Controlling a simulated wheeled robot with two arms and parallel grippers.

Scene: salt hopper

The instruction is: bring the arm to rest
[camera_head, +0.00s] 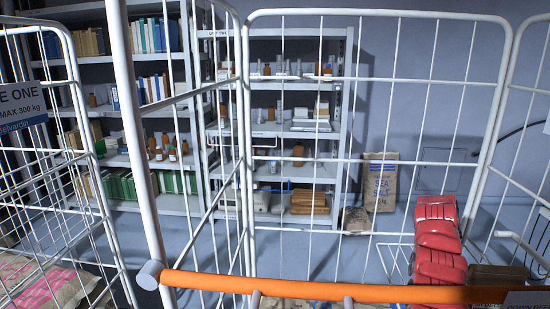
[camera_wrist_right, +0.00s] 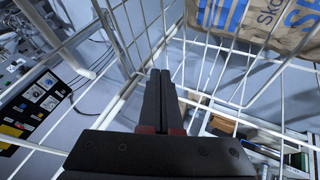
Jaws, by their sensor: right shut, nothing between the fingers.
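My right gripper (camera_wrist_right: 162,78) shows in the right wrist view as two black fingers pressed together, with nothing between them. It is among the white wire bars (camera_wrist_right: 125,45) of a cage, close to some of them; I cannot tell whether it touches any. In the head view I cannot make out either gripper, and the left gripper shows in no view.
White roll cages (camera_head: 245,130) stand close, with an orange bar (camera_head: 330,288) across the front. Red objects (camera_head: 437,225) are stacked at right. A salt sack (camera_head: 380,185) stands by the back wall, beside shelving (camera_head: 285,133). The wrist view shows a button panel (camera_wrist_right: 38,105) and a lettered sack (camera_wrist_right: 262,22).

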